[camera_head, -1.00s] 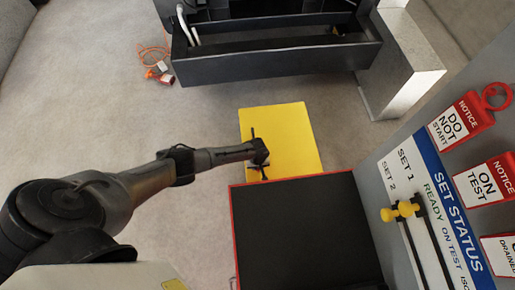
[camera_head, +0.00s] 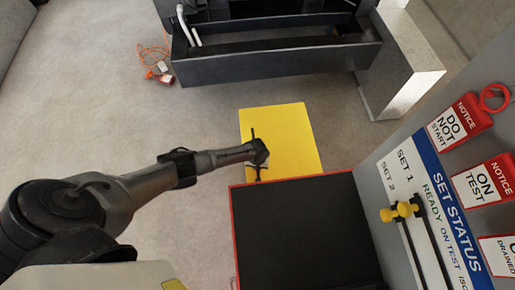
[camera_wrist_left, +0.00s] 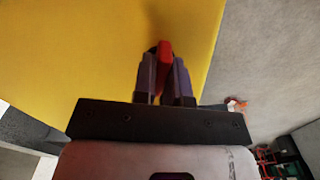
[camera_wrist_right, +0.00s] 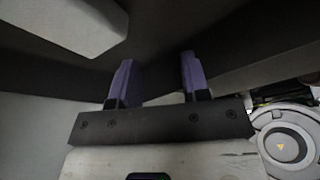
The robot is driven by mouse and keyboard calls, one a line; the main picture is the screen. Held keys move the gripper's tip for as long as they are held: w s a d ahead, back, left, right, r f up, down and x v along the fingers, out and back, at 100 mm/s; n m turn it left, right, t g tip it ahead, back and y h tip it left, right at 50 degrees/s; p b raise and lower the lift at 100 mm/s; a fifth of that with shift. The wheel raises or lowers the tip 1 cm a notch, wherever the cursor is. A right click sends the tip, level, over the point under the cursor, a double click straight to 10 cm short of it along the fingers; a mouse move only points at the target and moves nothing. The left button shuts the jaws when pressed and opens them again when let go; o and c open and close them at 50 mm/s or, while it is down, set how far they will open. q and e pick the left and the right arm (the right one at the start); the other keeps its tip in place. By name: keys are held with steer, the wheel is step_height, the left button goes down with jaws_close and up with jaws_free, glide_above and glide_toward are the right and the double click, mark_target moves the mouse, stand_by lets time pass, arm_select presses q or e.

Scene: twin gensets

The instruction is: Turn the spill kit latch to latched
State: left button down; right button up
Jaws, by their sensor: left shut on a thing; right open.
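The spill kit is a yellow box (camera_head: 287,135) on the floor ahead; its yellow face fills much of the left wrist view (camera_wrist_left: 70,60). My left gripper (camera_head: 255,154) is at the left side of the yellow box. In the left wrist view my left gripper (camera_wrist_left: 165,80) is shut on a red latch handle (camera_wrist_left: 165,52) on the yellow face. The handle points along the fingers; its far end is dark. The latch is hidden by my gripper in the head view. My right gripper (camera_wrist_right: 156,82) is open and empty, beneath dark and grey surfaces.
A black-topped, red-edged cabinet (camera_head: 300,235) stands just in front of the yellow box. A set status board (camera_head: 430,215) with yellow knobs and red notice tags is at the right. A dark tray (camera_head: 275,55) is at the back.

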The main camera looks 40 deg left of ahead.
arm_select(q)
steer(key=m, duration=0.3)
steer(key=shift+m, duration=0.4)
arm_select(e)
steer(key=shift+d+r, duration=0.1)
steer(key=shift+d, duration=0.05)
arm_select(q)
steer(key=m, duration=0.3)
steer(key=shift+m, duration=0.3)
steer(key=m, duration=0.5)
steer(key=shift+m, duration=1.1)
arm_select(e)
steer(key=shift+f, duration=0.2)
arm_select(q)
steer(key=c, duration=1.2)
jaws_free()
steer(key=shift+o, duration=0.2)
steer(key=shift+r, duration=0.1)
